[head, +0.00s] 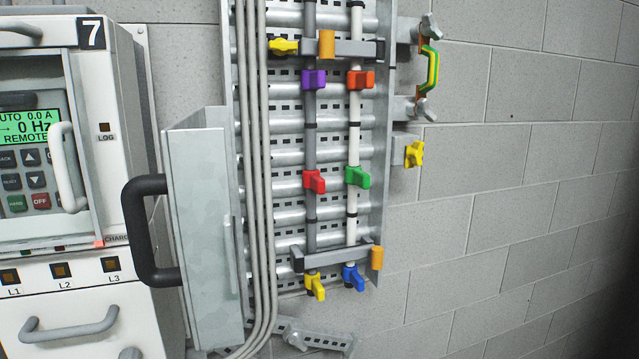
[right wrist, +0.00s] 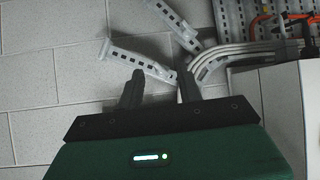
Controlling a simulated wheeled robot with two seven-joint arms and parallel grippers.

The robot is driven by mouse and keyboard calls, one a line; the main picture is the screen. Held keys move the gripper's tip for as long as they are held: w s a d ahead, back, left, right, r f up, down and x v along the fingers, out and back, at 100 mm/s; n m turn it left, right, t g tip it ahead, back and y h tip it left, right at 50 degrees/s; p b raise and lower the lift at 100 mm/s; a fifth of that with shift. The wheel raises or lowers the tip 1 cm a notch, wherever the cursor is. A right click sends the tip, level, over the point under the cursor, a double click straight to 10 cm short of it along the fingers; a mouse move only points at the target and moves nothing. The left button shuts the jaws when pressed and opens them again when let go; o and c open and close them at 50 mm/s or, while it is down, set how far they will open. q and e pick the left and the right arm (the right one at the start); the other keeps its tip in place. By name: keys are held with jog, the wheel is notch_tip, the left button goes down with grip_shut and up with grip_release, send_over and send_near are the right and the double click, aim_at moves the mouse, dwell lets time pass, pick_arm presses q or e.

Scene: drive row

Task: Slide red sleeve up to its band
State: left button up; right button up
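The red sleeve (head: 314,181) with its side tab sits on the dark grey left rod (head: 310,150), in the middle of the wall rack in the head view. A black band (head: 309,125) circles the same rod above the sleeve, with bare rod between them. A purple sleeve (head: 313,79) is higher on that rod. My right gripper (right wrist: 160,88) shows in the right wrist view, its two dark fingers apart with nothing between them. Neither gripper is in the head view. The red sleeve is not visible in the right wrist view.
The white right rod (head: 353,150) carries an orange sleeve (head: 361,79) and a green sleeve (head: 358,177). An open metal door (head: 205,225) with a black handle (head: 140,230) juts out left of the rack. Grey cables (head: 260,170) run beside it. The block wall at right is clear.

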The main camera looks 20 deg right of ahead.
jog(key=w+r+t, duration=0.2)
jog(key=r, duration=0.6)
jog(key=w+r+t, duration=0.2)
jog(key=w+r, duration=0.1)
jog(key=r, duration=0.6)
jog(key=m+t+h, duration=0.1)
jog(key=m+t, duration=0.1)
jog(key=t, duration=0.2)
send_near(322, 185)
jog(key=w+p, duration=0.3)
jog(key=w, duration=0.2)
jog(key=w+p, duration=0.3)
jog(key=w, duration=0.2)
jog(key=shift+w+a+r, duration=0.15)
jog(key=shift+a, duration=0.05)
jog(key=shift+w+p, duration=0.3)
jog(key=shift+w, duration=0.3)
grip_shut()
